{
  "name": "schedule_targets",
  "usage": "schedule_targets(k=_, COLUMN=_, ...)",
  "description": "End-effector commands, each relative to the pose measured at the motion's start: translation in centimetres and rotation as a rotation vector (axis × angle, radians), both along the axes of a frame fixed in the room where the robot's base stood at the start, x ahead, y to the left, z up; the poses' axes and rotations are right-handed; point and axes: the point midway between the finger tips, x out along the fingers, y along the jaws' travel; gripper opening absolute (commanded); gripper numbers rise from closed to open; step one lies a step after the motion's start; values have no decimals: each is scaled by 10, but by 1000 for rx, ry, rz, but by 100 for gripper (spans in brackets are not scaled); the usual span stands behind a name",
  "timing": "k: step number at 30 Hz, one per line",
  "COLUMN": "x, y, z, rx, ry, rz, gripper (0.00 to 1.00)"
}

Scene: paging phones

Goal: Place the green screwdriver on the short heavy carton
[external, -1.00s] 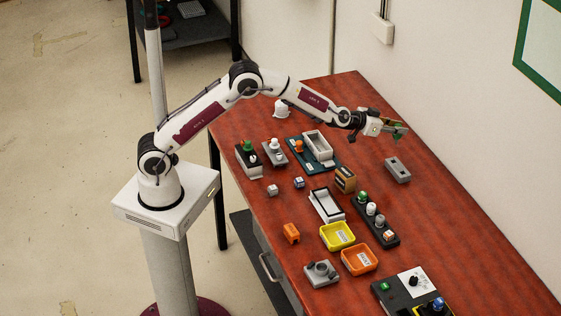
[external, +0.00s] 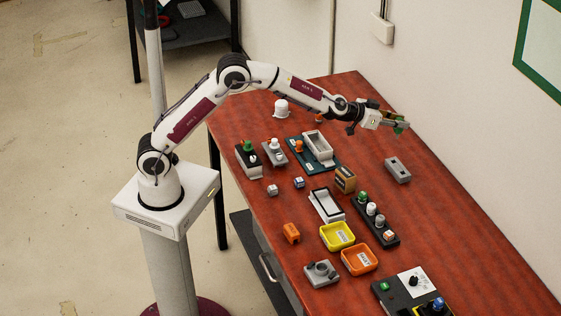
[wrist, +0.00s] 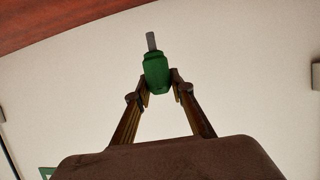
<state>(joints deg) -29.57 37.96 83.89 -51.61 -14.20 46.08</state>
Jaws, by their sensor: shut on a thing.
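The green screwdriver (wrist: 157,75) is held between the fingertips of my gripper (wrist: 160,86) in the wrist view, its grey shaft pointing away from the gripper. In the external view, my gripper (external: 396,124) is in the air above the far side of the table, and the screwdriver's green (external: 402,127) shows small at its tips. A small brown carton (external: 344,179) stands on the table, below and left of my gripper in the picture. It looks upright, with dark marks on its side. The wrist view does not show the carton.
A grey block (external: 397,170) lies below my gripper in the picture. A dark rack (external: 391,240) with several pegs, a white tray (external: 327,205), and yellow (external: 337,236) and orange bins (external: 359,259) are near the carton. The wall stands behind the table.

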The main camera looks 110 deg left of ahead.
Motion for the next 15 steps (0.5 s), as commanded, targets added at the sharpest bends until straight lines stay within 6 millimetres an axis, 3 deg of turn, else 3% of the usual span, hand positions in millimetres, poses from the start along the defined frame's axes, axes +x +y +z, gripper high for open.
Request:
schedule_targets(k=6, x=-14, y=-37, z=22, rx=1, ry=-1, rz=-17, gripper=1)
schedule_targets(k=15, x=-46, y=-81, z=35, rx=2, ry=0, rz=-22, gripper=1)
